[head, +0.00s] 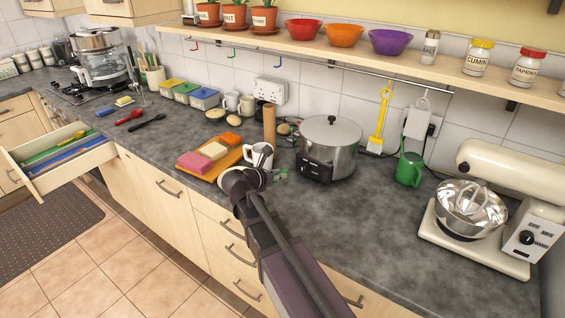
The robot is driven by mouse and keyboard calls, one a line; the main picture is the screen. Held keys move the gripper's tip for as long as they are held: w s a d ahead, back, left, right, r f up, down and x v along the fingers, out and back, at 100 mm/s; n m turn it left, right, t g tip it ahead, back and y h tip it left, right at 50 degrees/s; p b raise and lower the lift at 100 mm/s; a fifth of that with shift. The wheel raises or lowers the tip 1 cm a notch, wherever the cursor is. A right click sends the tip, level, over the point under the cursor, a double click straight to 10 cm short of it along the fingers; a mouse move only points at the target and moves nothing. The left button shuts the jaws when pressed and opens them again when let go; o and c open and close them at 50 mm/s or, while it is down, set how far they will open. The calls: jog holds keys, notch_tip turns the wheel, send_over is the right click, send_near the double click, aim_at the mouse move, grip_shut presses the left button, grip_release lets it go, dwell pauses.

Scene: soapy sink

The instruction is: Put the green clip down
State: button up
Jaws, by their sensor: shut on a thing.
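My gripper (262,178) is at the end of my dark arm, low over the worktop, between the orange board and the steel pot. A small green thing, which looks like the green clip (281,173), shows at the right of my fingertips. My gripper is shut on it, though the fingers are small in the picture and partly hidden by my own wrist. I cannot tell whether the clip touches the worktop.
A white mug (260,155) stands just behind my gripper. The orange board (211,176) with coloured blocks is to the left, and the steel pot (330,148) on a dark base is to the right. The grey worktop (365,215) is clear in front of the pot. A drawer (65,168) stands open at far left.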

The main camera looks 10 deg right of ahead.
jog(key=shift+a, duration=0.1)
jog(key=shift+n+t+y, duration=0.5)
jog(key=shift+n+t, duration=0.2)
jog(key=w+a+f+b, duration=0.2)
jog(key=a+b, duration=0.1)
jog(key=w+a+f+b, duration=0.1)
jog(key=a+f, duration=0.1)
jog(key=shift+w+a+f, duration=0.1)
jog(key=shift+a, duration=0.15)
jog(key=shift+w+a+f+b, duration=0.2)
jog(key=shift+a+b, duration=0.1)
jog(key=shift+a, duration=0.15)
jog(key=shift+r, duration=0.1)
jog(key=w+d, duration=0.3)
jog(key=w+d+f+b, duration=0.1)
jog(key=w+d, duration=0.6)
jog(key=shift+w+d+f, duration=0.15)
jog(key=shift+w+f, duration=0.05)
jog(key=shift+w, duration=0.05)
jog(key=shift+w, duration=0.1)
